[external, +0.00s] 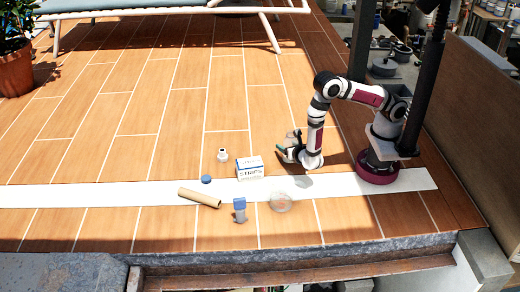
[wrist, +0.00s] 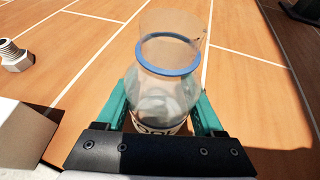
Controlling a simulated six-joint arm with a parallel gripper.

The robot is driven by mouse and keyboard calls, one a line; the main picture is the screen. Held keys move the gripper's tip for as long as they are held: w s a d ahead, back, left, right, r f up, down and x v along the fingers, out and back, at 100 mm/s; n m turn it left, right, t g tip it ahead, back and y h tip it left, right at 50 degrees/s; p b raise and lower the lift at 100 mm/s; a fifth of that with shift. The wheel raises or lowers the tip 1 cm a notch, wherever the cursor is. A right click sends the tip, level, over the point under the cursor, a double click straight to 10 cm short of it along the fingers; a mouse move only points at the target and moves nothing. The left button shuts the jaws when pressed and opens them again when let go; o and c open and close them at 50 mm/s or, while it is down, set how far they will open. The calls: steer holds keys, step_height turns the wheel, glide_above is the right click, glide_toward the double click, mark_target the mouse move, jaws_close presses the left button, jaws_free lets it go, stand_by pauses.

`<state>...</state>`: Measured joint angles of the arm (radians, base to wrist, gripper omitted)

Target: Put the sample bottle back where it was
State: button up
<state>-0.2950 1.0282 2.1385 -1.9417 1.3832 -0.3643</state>
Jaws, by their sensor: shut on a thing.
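The sample bottle (wrist: 163,85) is clear, with a blue ring round its neck and a partly hidden dark-on-white label low on its body. My gripper (wrist: 160,112) is shut on it, one teal finger on each side of the body. In the external view my gripper (external: 284,150) is above the tiles, right of and behind the white STRIPS box (external: 250,169). The bottle (external: 296,136) is small and partly hidden there. A shadow falls on the pale strip below. The spot where the bottle stood earlier cannot be told from these frames.
A blue cap (external: 206,179) and a cardboard tube (external: 199,198) lie left of the box. A pale bolt-like thing (wrist: 12,55) is left. The tiles behind are mostly clear.

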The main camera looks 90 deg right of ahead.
steer(key=o, duration=1.5)
steer(key=shift+f, duration=0.1)
